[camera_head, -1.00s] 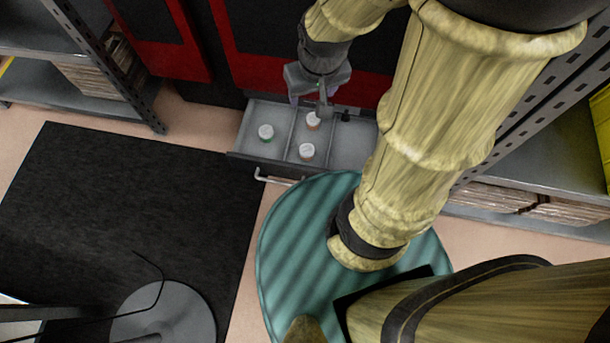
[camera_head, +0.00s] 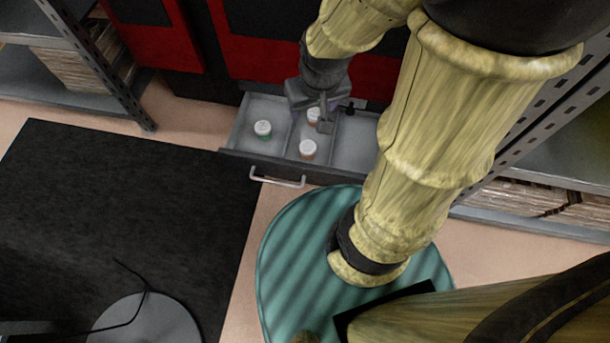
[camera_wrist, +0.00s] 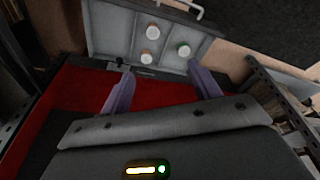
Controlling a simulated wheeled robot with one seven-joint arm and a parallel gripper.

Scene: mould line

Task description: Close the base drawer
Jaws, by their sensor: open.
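The base drawer (camera_head: 256,163) stands pulled out at the foot of the red and black machine, with its silver bar handle (camera_head: 277,182) on the front. It is a grey tray with dividers, also seen in the wrist view (camera_wrist: 105,28). Inside are a green-and-white jar (camera_head: 263,129) and two orange-and-white jars (camera_head: 307,149) (camera_head: 313,115), plus a small black item (camera_head: 346,109). My gripper (camera_head: 325,117) is over the rear part of the drawer. In the wrist view, its two purple fingers (camera_wrist: 163,92) are spread apart with nothing between them. The handle lies beyond them, at the drawer's far side.
A black mat (camera_head: 120,220) covers the floor at left, with a grey round base (camera_head: 146,320) on it. Metal shelves with stacked boards (camera_head: 75,72) stand at left, and another shelf (camera_head: 560,150) at right. Bare floor (camera_head: 185,115) lies between mat and machine.

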